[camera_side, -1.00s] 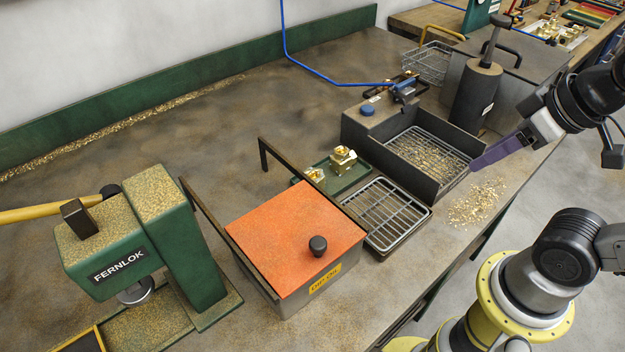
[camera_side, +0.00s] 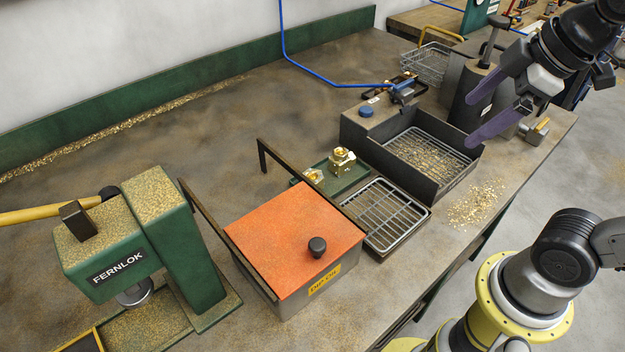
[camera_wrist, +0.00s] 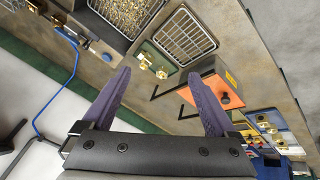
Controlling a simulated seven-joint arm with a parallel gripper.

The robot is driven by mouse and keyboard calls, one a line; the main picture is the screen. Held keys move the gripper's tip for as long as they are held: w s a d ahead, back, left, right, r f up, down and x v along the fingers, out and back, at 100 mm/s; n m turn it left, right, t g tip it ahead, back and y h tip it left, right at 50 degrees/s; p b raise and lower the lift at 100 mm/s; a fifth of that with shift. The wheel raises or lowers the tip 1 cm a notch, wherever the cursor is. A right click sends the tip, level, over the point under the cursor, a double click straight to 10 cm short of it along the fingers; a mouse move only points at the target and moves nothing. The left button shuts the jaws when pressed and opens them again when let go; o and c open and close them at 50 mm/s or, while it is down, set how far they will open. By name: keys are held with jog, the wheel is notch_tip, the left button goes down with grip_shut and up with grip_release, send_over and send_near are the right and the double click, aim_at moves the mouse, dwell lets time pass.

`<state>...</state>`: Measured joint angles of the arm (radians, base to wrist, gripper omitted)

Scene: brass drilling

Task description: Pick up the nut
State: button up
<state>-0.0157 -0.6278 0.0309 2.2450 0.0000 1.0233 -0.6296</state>
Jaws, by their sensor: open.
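Two brass fittings sit on a small green tray (camera_side: 352,180) in the middle of the bench: one at the back right (camera_side: 343,159) and one at the front left (camera_side: 314,175). They also show small in the wrist view, as one fitting (camera_wrist: 145,62) and another (camera_wrist: 162,73). I cannot tell whether either is the nut. My gripper (camera_side: 469,121) is open and empty, its purple fingers apart above the right end of the bench, near the dark chip box. In the wrist view my gripper (camera_wrist: 158,74) has nothing between its fingers.
The chip box (camera_side: 448,183) has a mesh floor with brass chips. A green press (camera_side: 150,235) stands left. A grey block with a brass-topped piece (camera_side: 537,130) stands right.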

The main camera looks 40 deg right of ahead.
jog(key=w+a+r+n+g, duration=0.25)
jog(key=w+n, duration=0.35)
jog(key=w, duration=0.4)
jog(key=n+g, duration=0.3)
jog(key=n, duration=0.3)
send_over(312, 175)
jog(key=f, duration=1.9)
jog(key=shift+s+d+f, duration=0.35)
jog(key=shift+f, duration=0.05)
jog(key=shift+w+a+f, duration=0.15)
jog(key=shift+a+f, duration=0.05)
jog(key=shift+f, duration=1.4)
jog(key=shift+w+a+f, duration=0.1)
jog(key=shift+a+f, duration=0.05)
jog(key=shift+f, duration=1.4)
jog(key=shift+r, duration=0.1)
grip_shut()
